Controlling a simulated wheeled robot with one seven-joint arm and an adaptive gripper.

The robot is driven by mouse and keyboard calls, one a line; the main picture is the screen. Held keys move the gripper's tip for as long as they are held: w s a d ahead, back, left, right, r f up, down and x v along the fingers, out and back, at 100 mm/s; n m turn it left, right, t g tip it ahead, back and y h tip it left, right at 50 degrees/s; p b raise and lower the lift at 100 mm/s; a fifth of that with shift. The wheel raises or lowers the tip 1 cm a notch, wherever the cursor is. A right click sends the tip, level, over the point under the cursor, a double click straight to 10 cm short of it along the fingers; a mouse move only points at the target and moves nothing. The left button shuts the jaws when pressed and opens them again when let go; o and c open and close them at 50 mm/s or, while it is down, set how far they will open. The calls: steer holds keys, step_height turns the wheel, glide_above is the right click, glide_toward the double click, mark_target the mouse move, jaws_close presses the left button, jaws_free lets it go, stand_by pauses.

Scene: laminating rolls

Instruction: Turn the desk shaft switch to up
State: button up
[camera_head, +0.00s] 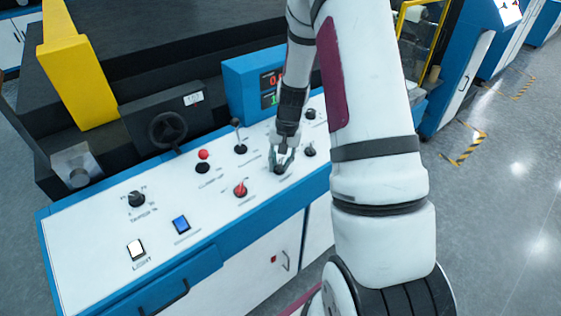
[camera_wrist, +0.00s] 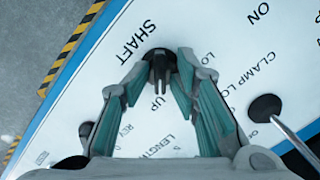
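The shaft switch is a round black knob with a raised grip ridge (camera_wrist: 160,62) in the wrist view, beside the printed word SHAFT. Its ridge points down the picture toward the printed word UP. In the head view the switch (camera_head: 280,170) sits on the white desk panel, partly hidden by my gripper (camera_head: 283,156). My gripper (camera_wrist: 162,82) is over the switch with one finger on each side of it. The fingers are apart, and a gap shows between them and the ridge. Whether a fingertip touches the knob's base cannot be told.
A metal lever with a black base (camera_wrist: 264,107) is right of my gripper in the wrist view. A blue display box (camera_head: 250,82) rises behind.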

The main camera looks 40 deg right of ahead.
steer(key=shift+r, duration=0.1)
step_height(320, 180, up, 12)
steer(key=s+d, duration=0.1)
stand_by(0.6)
stand_by(0.4)
steer(key=s+a+r+n+t, duration=0.2)
steer(key=s+a+r+n, duration=0.35)
steer(key=a+r, duration=0.7)
steer(key=s+a+r+n+t, duration=0.1)
steer(key=s+a+r, duration=0.1)
steer(key=s, duration=0.3)
steer(key=s+a+r+n, duration=0.1)
steer(key=s+a+r, duration=0.1)
steer(key=s, duration=0.3)
steer(key=s+a+r+n+t+h, duration=0.1)
steer(key=s+a+r, duration=0.2)
steer(key=s, duration=0.2)
steer(key=shift+s+r+t, duration=0.15)
steer(key=shift+r+t, duration=0.05)
steer(key=shift+t, duration=0.1)
